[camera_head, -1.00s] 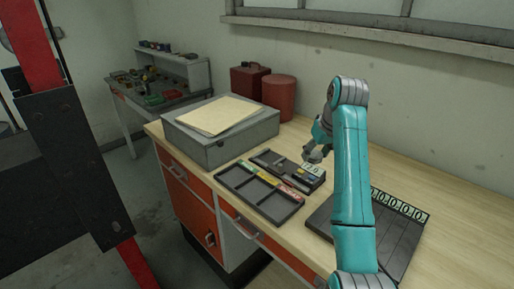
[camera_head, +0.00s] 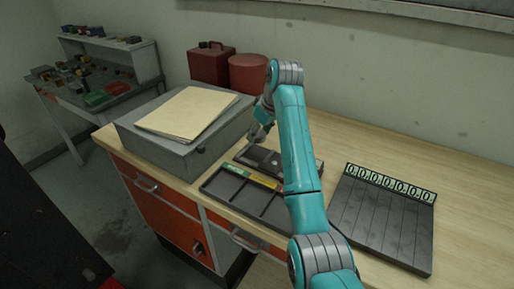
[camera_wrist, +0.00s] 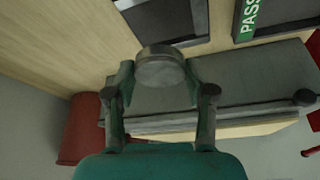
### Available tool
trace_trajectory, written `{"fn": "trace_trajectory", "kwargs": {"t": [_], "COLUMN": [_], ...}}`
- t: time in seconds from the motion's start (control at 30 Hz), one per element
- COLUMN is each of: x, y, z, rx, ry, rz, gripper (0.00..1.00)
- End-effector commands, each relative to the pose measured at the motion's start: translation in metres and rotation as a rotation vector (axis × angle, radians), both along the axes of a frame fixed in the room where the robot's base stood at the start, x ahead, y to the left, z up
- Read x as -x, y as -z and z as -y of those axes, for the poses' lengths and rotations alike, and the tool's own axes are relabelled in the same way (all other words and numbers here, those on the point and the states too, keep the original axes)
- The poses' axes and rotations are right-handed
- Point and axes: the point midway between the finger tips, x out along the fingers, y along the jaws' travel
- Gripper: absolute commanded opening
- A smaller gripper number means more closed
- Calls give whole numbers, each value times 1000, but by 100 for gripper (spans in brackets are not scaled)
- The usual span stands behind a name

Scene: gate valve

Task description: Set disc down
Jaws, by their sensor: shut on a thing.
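My gripper (camera_wrist: 158,85) is shut on a round grey metal disc (camera_wrist: 160,70), held between the two fingertips in the wrist view. In the head view my gripper (camera_head: 260,132) is above the desk, near the back left end of a small dark tray (camera_head: 248,163) and beside the grey box. The disc is too small to make out clearly there. A larger dark divided tray (camera_head: 215,189) with coloured labels lies in front of the small one. The wrist view shows a green "PASS" label (camera_wrist: 249,20).
A grey box (camera_head: 205,152) with papers (camera_head: 187,112) stands left of the trays. A red canister (camera_head: 211,63) and a red drum (camera_head: 247,74) stand behind. A slotted dark board (camera_head: 385,222) with a row of zeros lies right. Wooden desktop is clear behind it.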

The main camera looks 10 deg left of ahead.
Motion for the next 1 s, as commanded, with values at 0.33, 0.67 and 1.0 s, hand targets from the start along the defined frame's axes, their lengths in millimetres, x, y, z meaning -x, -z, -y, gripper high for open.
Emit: {"fn": "trace_trajectory", "kwargs": {"t": [0.33, 0.67, 1.0], "x": [0, 0, 0], "y": [39, 60, 64], "z": [0, 0, 0], "rx": [0, -1, 0], "ry": [0, -1, 0], "rz": [0, 2, 1], "gripper": [0, 0, 79]}}
